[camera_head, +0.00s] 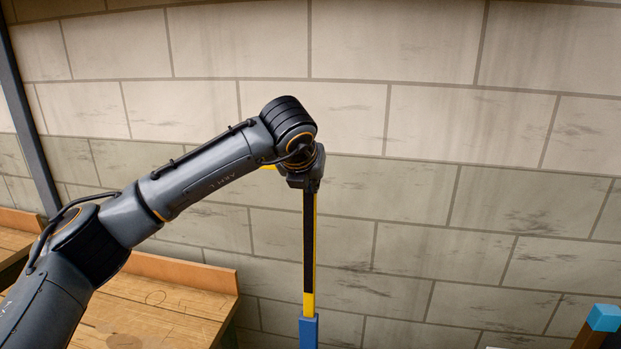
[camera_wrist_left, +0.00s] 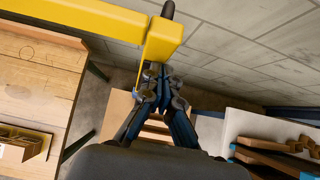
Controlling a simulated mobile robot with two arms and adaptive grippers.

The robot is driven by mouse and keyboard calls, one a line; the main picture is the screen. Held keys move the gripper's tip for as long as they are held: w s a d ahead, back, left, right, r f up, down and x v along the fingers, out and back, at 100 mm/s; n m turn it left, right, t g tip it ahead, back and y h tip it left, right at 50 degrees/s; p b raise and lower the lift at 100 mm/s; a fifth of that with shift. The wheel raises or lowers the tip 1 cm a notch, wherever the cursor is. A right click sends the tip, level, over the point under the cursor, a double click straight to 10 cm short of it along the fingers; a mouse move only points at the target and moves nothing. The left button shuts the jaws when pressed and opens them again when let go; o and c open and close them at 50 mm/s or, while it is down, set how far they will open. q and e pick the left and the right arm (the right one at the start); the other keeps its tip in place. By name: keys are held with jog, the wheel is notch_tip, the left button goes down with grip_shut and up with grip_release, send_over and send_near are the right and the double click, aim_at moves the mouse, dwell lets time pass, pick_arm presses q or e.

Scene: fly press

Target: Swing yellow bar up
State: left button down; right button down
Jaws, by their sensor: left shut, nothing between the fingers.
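In the head view a yellow upright (camera_head: 309,250) with a black strip down its face stands on a blue base (camera_head: 308,330). A small piece of yellow shows beside my left wrist; the rest of it is hidden by my arm. In the left wrist view the yellow bar (camera_wrist_left: 80,20) crosses the top left and ends in a block with a dark knob (camera_wrist_left: 168,9). My left gripper (camera_wrist_left: 155,72) is shut and empty, its tips close below the bar's end; I cannot tell if they touch. My right gripper is in neither view.
Wooden benches (camera_head: 160,305) stand at the lower left. A block-brick wall (camera_head: 450,190) lies behind. A wooden piece with a light blue top (camera_head: 604,318) is at the lower right. A white board (camera_wrist_left: 255,125) and dark-framed items show at the right in the wrist view.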

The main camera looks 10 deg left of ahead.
pick_arm(q)
jog(key=w, duration=0.6)
jog(key=shift+w+r, duration=0.15)
jog(key=shift+r, duration=0.15)
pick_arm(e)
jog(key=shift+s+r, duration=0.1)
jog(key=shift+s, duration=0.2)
pick_arm(q)
jog(key=shift+a, duration=0.1)
